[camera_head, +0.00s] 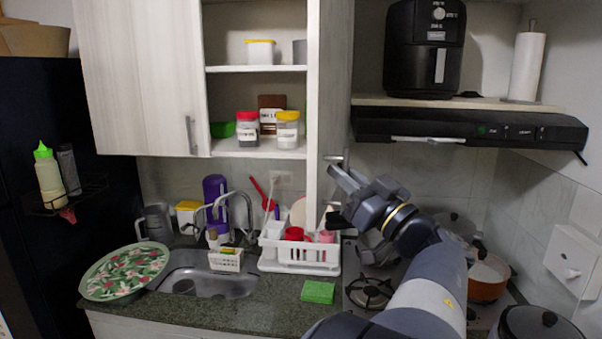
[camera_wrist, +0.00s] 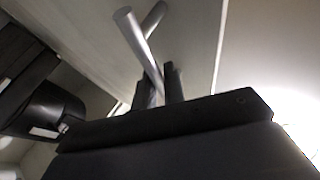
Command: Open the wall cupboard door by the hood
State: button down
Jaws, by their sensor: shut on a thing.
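The wall cupboard door by the hood (camera_head: 337,80) stands swung out, almost edge-on in the head view, with its pale edge facing me and its shaded face toward the hood. Shelves show to its left. Its metal bar handle (camera_head: 335,158) sits low on the shaded face. My gripper (camera_head: 336,172) is at the handle. In the wrist view, the door handle (camera_wrist: 138,42) runs down between the two dark fingers of my gripper (camera_wrist: 160,85), which is shut on it. The pale door face (camera_wrist: 195,45) is just behind. The exact finger contact is partly hidden.
The black hood (camera_head: 465,127) is right of the door, with an air fryer (camera_head: 425,50) and paper roll (camera_head: 526,65) above it. Jars (camera_head: 288,130) stand on the cupboard shelf. A dish rack (camera_head: 300,262) is below the door. The left cupboard door (camera_head: 145,75) is beside the shelves.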

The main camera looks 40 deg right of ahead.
jog(key=shift+r, duration=0.15)
jog(key=c, duration=1.5)
grip_release()
jog(key=shift+s, duration=0.1)
jog(key=b+v, duration=0.4)
jog(key=v, duration=0.6)
jog(key=shift+s+f, duration=0.25)
jog(key=shift+s, duration=0.1)
jog(key=shift+w, duration=0.1)
jog(key=shift+p+x, duration=1.95)
jog(key=shift+x, duration=3.45)
